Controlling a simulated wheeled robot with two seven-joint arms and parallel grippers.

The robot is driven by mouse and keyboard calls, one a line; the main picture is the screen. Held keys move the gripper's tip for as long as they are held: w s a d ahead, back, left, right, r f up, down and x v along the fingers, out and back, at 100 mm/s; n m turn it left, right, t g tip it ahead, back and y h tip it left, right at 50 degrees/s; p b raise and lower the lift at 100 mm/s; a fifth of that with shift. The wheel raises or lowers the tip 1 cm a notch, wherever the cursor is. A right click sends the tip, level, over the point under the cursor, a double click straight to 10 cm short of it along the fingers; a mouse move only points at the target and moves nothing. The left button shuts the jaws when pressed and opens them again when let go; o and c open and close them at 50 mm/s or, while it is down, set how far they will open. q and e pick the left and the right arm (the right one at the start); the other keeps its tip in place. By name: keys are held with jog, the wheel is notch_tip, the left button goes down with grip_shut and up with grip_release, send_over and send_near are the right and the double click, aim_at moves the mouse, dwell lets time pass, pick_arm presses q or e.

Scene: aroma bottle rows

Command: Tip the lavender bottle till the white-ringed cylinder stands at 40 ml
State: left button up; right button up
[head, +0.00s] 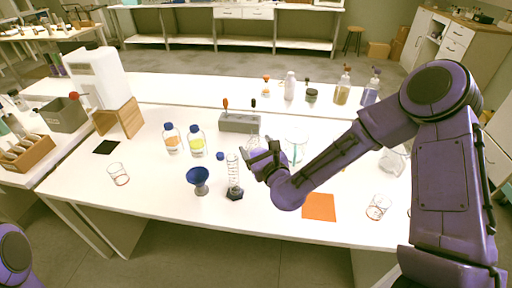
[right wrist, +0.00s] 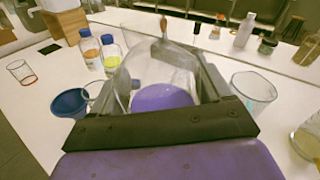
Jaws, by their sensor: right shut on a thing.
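My right gripper (head: 262,158) is shut on a clear glass bottle with lavender liquid (right wrist: 165,97), raised over the table. In the right wrist view the dark jaws (right wrist: 165,125) stand around its body. In the head view its glass (head: 252,143) is faint behind the fingers. The clear graduated cylinder (head: 234,175) stands upright on a dark base just left of the gripper. I cannot make out a white ring or read a liquid level, nor tell whether liquid is flowing. My left gripper is out of view.
A blue funnel (head: 198,176) stands left of the cylinder. Orange (head: 172,140) and yellow (head: 197,142) bottles stand behind it. A small blue cap-like object (head: 220,156) is beside the cylinder. A grey rack (head: 239,123) is behind; an orange mat (head: 319,207) and beaker (head: 379,207) are right.

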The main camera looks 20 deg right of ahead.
aim_at(255, 142)
jog(key=shift+w+a+r+n+g+h+p, duration=0.15)
jog(key=shift+r+n+p, duration=0.35)
jog(key=shift+p, duration=0.65)
jog(key=shift+w+a+r+n+g+h+p, duration=0.1)
jog(key=shift+a+r+n+g+p, duration=0.15)
jog(key=shift+r+p, duration=0.7)
jog(key=shift+w+a+r+n+g+h+p, duration=0.1)
jog(key=shift+a+r+n+g+p, duration=0.25)
jog(key=shift+p, duration=1.05)
dwell(1.2)
jog(key=shift+r+n+p, duration=0.15)
jog(key=shift+n+p, duration=0.35)
jog(key=shift+p, duration=0.3)
dwell(0.3)
jog(key=shift+w+a+r+n+g+p, duration=0.1)
jog(key=shift+n+g+p, duration=0.2)
jog(key=shift+p, duration=0.3)
jog(key=shift+d+f+n+g+h+p, duration=0.2)
jog(key=shift+f+n+g+h+p, duration=0.25)
jog(key=shift+n+p, duration=0.5)
dwell(0.7)
